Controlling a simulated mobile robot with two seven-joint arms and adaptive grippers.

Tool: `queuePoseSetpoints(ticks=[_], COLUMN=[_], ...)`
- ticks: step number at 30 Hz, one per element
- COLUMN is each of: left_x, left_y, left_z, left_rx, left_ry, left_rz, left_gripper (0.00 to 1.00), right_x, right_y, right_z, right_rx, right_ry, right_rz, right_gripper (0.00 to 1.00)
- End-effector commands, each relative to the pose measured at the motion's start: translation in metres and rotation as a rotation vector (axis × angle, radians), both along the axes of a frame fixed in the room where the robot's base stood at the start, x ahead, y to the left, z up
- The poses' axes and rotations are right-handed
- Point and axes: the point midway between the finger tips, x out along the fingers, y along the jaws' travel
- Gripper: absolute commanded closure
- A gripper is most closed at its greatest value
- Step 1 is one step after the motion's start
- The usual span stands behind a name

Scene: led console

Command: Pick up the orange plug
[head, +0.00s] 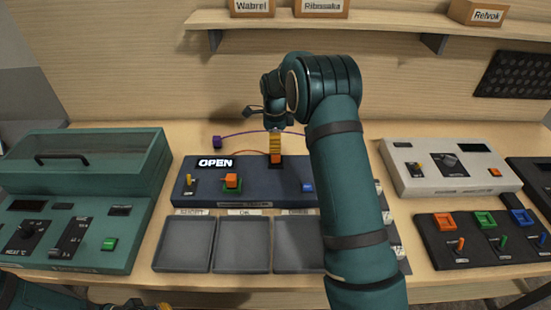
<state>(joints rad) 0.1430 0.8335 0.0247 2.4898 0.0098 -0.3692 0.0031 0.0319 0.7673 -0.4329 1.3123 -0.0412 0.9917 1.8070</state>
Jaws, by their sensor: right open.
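The orange plug (276,159) is at the back of the dark blue console (245,201), right of the "OPEN" display, with a thin orange cable (240,153) running left from it. My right gripper (275,150) points down right over the plug, its yellow fingers just above or beside it. It is open; I cannot tell whether the fingers touch the plug. My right arm hides the console's right part. Only a bit of my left gripper (164,306) shows at the bottom edge, and its fingers are not clear.
A purple plug (217,142) with a purple cable lies behind the console. An orange block (232,180) sits on a green base on the console. Dark trays (184,244) lie in front. A green lidded box (80,200) stands left, a white console (450,167) right. A shelf (390,22) hangs above.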

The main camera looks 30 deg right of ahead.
Motion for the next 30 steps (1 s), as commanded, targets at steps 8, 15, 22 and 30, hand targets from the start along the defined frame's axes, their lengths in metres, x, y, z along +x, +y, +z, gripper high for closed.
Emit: queuePoseSetpoints(ticks=[8,15,22,30], left_x=[0.000,0.000,0.000,0.000], left_y=[0.000,0.000,0.000,0.000], left_z=[0.001,0.000,0.000,0.000], left_rx=[0.000,0.000,0.000,0.000], left_ry=[0.000,0.000,0.000,0.000], left_rz=[0.000,0.000,0.000,0.000], left_gripper=[1.00,1.00,1.00,1.00], right_x=[-0.007,-0.006,-0.006,-0.006], right_y=[0.001,0.001,0.001,0.001], right_z=[-0.031,-0.053,-0.053,-0.053], right_rx=[0.001,0.000,-0.001,0.000], right_ry=[0.004,0.000,-0.001,0.000], right_rz=[0.001,0.001,0.001,0.001], right_gripper=[0.33,0.33,0.32,1.00])
